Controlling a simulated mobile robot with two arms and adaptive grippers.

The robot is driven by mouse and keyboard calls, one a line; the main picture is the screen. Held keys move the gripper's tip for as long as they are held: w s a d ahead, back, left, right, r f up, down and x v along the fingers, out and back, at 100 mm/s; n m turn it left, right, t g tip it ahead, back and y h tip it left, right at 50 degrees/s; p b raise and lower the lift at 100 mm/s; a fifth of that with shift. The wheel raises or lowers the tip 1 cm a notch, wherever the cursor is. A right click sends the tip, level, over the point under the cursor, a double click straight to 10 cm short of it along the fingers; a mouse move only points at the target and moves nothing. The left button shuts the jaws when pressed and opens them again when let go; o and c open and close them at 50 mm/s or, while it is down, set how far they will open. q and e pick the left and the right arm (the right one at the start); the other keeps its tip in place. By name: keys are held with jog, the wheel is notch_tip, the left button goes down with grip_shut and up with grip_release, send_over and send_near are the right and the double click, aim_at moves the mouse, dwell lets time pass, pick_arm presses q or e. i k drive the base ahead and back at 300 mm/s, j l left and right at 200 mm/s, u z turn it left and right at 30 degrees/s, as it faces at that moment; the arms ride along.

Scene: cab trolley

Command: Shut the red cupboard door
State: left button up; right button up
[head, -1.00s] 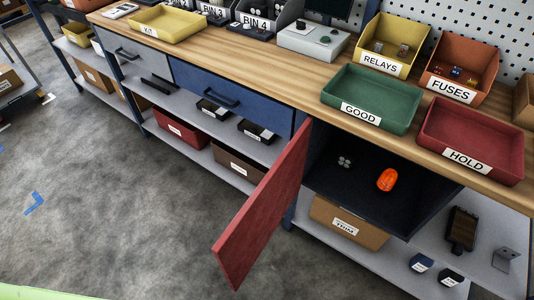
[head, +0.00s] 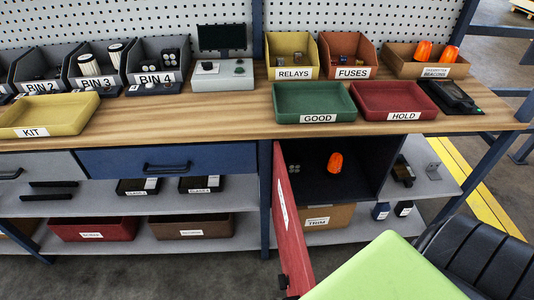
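The red cupboard door (head: 289,225) stands open at the left side of the cupboard, projecting towards me. I see it at a steep angle, with a white label on it and a dark handle (head: 284,281) near its free end. The cupboard (head: 361,169) is a dark open box under the worktop. Neither of my grippers is in view.
The wooden worktop (head: 225,117) holds trays, bins and a tablet. A blue drawer (head: 215,158) is left of the cupboard. A light green surface (head: 385,272) fills the near foreground beside the door's free end. A black ribbed object (head: 480,258) is at lower right.

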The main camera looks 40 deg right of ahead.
aim_at(296, 266)
jog(key=j+z, duration=0.1)
jog(key=z, duration=0.4)
jog(key=j+z, duration=0.15)
jog(key=z, duration=0.3)
jog(key=j+z, duration=0.15)
jog(key=z, duration=0.35)
